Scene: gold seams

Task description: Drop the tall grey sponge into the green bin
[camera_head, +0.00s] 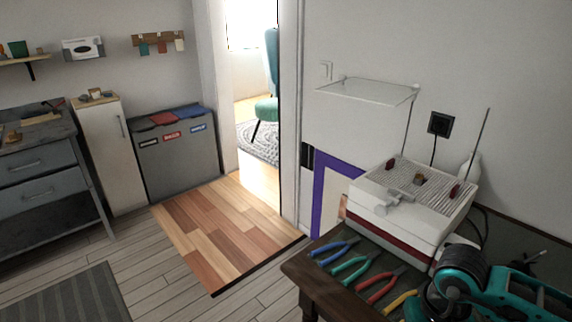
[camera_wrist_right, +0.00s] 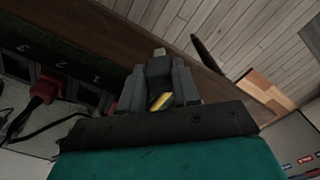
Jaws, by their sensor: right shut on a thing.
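I see no tall grey sponge that I can make out, and no green bin. A grey sorting cabinet (camera_head: 178,165) with black, red and blue lids stands by the far wall, left of the doorway. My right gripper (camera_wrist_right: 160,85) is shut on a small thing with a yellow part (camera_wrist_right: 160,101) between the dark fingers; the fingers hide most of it. In the head view my right arm is at the bottom right, over the dark table, close to yellow-handled pliers (camera_head: 400,303). My left gripper is not in view.
The dark wooden table (camera_head: 317,284) also carries blue (camera_head: 334,250), green (camera_head: 350,268) and red pliers (camera_head: 377,287) and a white device (camera_head: 412,205). A wood-plank patch (camera_head: 225,232) lies on open floor before the doorway. A grey workbench (camera_head: 40,165) and white cabinet (camera_head: 108,155) stand left.

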